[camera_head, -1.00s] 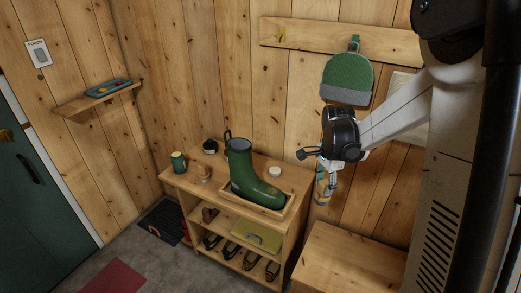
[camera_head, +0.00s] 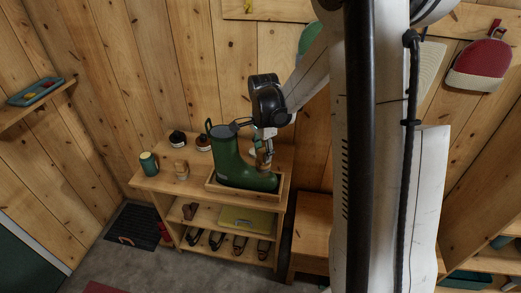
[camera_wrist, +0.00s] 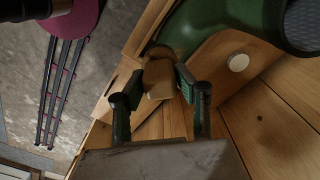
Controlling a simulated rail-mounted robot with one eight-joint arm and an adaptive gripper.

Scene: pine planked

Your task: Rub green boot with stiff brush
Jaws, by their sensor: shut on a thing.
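The green boot (camera_head: 228,153) stands upright in a shallow wooden tray (camera_head: 238,190) on top of the shelf unit, toe to the right. It also shows along the top of the wrist view (camera_wrist: 215,22). My gripper (camera_head: 263,150) is over the boot's foot, fingers pointing down. In the wrist view my gripper (camera_wrist: 155,88) is shut on a brown wooden-looking block, which I take to be the brush (camera_wrist: 160,75). The brush (camera_head: 263,160) is at the boot's foot; I cannot tell whether it touches. Its bristles are not clearly visible.
A green jar (camera_head: 149,164), a small wooden item (camera_head: 181,170) and a dark-lidded jar (camera_head: 177,139) stand left of the boot. A pale round lid (camera_wrist: 238,62) lies beside the boot. A wooden wall is behind.

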